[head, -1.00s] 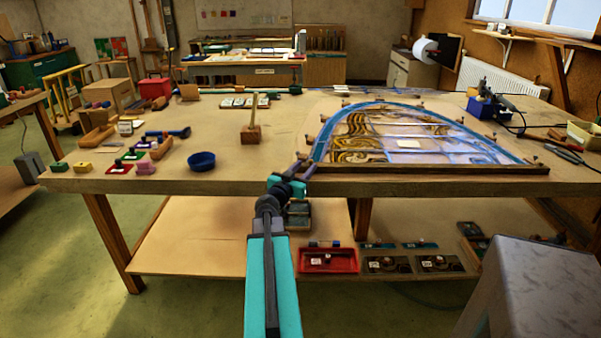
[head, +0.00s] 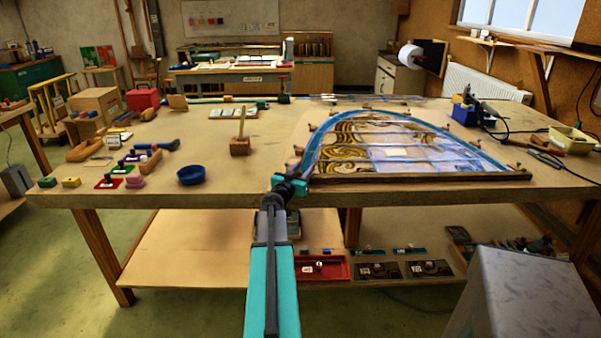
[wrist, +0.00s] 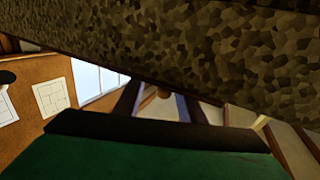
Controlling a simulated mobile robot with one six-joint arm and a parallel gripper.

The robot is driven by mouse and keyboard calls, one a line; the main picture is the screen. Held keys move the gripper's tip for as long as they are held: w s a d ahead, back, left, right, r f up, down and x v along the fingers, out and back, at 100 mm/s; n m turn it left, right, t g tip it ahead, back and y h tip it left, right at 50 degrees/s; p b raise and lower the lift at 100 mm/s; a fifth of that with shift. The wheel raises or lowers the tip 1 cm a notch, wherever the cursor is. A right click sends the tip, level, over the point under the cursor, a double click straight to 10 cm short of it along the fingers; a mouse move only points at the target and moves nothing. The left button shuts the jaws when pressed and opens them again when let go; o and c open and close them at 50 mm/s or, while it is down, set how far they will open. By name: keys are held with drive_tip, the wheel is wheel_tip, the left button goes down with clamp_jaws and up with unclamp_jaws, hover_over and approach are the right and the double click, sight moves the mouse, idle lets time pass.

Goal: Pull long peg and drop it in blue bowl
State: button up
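A tall thin wooden peg (head: 241,122) stands upright in a small wooden block (head: 240,146) on the bench. The blue bowl (head: 191,175) sits near the bench's front edge, left of and nearer than the peg block; no contents are visible in it. My gripper (head: 296,181) is at the front edge of the bench, right of the bowl and peg, near the panel's lower left corner. It is apart from both. The head view is too small to show its fingers clearly. The wrist view shows neither peg nor bowl, only a speckled surface, a dark green shape and the room.
The leaded glass panel (head: 400,152) covers the bench's right half. Small coloured blocks (head: 109,183) and tools lie at the left. A soldering iron (head: 480,107) stands at the far right. A grey stool-like block (head: 530,295) is at front right. Bench around the bowl is clear.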

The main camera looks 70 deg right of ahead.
drive_tip(key=shift+d, duration=0.55)
clamp_jaws()
drive_tip(key=c, duration=0.7)
unclamp_jaws()
clamp_jaws()
drive_tip(key=shift+c, duration=0.2)
unclamp_jaws()
clamp_jaws()
drive_tip(key=shift+w+r, duration=0.2)
drive_tip(key=shift+r, duration=0.65)
